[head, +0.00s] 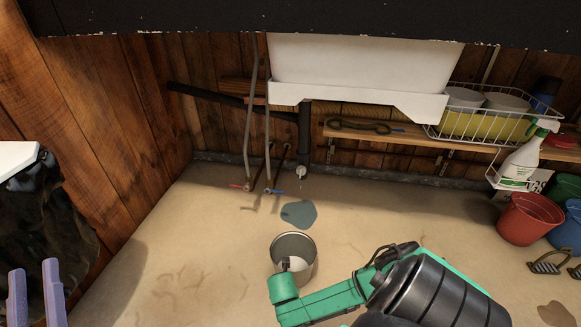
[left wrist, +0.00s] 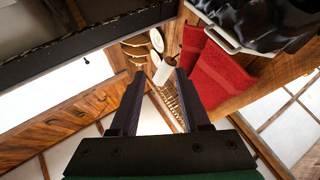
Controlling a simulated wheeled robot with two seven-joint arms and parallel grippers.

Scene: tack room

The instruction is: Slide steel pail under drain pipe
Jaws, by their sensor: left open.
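The steel pail (head: 305,241) stands upright on the floor in the head view. A green link of my right arm overlaps its near left side; I cannot tell whether they touch. The dark drain pipe (head: 304,130) comes down below the white sink, and its pale lower end hangs above the floor. A blue-grey puddle (head: 299,213) lies below and in front of the pipe end, with the pail just nearer to me. My left gripper (head: 36,290) is open and empty at the lower left, far from the pail. Its fingers also show in the left wrist view (left wrist: 160,105). My right gripper's fingers do not show.
The white sink (head: 355,65) overhangs the pipe. Two thin supply pipes with a red valve (head: 238,187) and a blue valve (head: 275,191) stand left of it. A red bucket (head: 529,219) and a spray bottle (head: 522,158) are at the right. The left-middle floor is clear.

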